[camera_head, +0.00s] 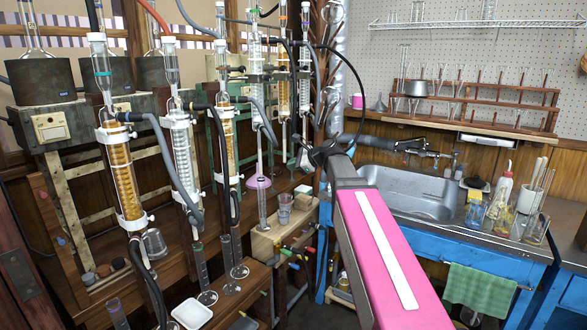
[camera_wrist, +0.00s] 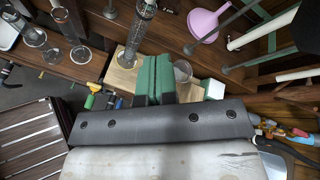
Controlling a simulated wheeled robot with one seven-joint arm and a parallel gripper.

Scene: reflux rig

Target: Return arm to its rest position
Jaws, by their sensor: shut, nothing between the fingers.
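My arm reaches forward from the bottom right in the head view, with a pink link and a white stripe. Its dark far end is in front of the sink's left side, and the fingers are hard to make out there. In the wrist view my gripper (camera_wrist: 155,64) has two green finger pads pressed together with nothing between them. The fingers point toward a pale wooden block (camera_wrist: 120,79) holding a graduated cylinder (camera_wrist: 140,30) and a small clear beaker (camera_wrist: 183,70). I cannot tell how far the fingertips are from these.
Condenser columns (camera_head: 122,175) and glassware crowd the wooden bench at left. The sink (camera_head: 420,195) and a blue counter (camera_head: 490,252) with bottles are at right. A green towel (camera_head: 480,289) hangs there.

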